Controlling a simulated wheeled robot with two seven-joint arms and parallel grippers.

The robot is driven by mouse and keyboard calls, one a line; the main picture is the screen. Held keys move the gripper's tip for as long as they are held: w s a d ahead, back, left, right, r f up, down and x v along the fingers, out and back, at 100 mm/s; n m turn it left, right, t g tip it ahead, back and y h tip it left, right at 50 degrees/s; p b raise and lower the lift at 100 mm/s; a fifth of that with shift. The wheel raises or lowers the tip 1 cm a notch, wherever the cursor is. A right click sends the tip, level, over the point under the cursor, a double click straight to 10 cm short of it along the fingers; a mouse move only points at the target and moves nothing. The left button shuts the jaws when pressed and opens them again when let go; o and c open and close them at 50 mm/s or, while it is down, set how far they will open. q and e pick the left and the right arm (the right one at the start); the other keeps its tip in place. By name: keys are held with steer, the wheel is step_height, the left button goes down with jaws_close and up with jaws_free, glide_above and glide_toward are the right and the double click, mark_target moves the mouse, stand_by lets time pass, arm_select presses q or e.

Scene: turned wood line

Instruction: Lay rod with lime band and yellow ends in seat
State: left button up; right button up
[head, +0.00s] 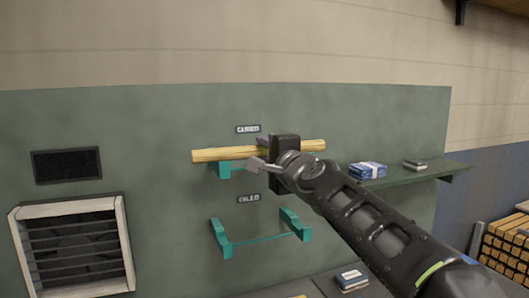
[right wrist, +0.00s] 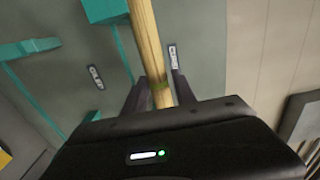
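The pale yellow wooden rod (head: 222,154) lies level along the green wall panel, at the upper teal bracket pair (head: 223,170). Its left part is just over the left bracket; the hand hides the right bracket, and I cannot tell contact. My right gripper (head: 267,150) is around the rod's middle. The yellow ends do not stand out clearly. The lower teal bracket pair (head: 262,239) is empty. My left gripper is out of view.
A green shelf (head: 425,170) at right holds a blue-and-white stack (head: 368,170) and a small dark block (head: 415,164). A framed vent (head: 75,250) is at left. Small labels (head: 248,129) mark the brackets. Stacked timber (head: 505,246) stands far right.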

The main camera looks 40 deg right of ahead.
steer(key=o, duration=0.4)
steer(key=shift+f, duration=0.1)
steer(key=b+v, duration=0.1)
steer(key=v, duration=0.7)
stand_by(0.5)
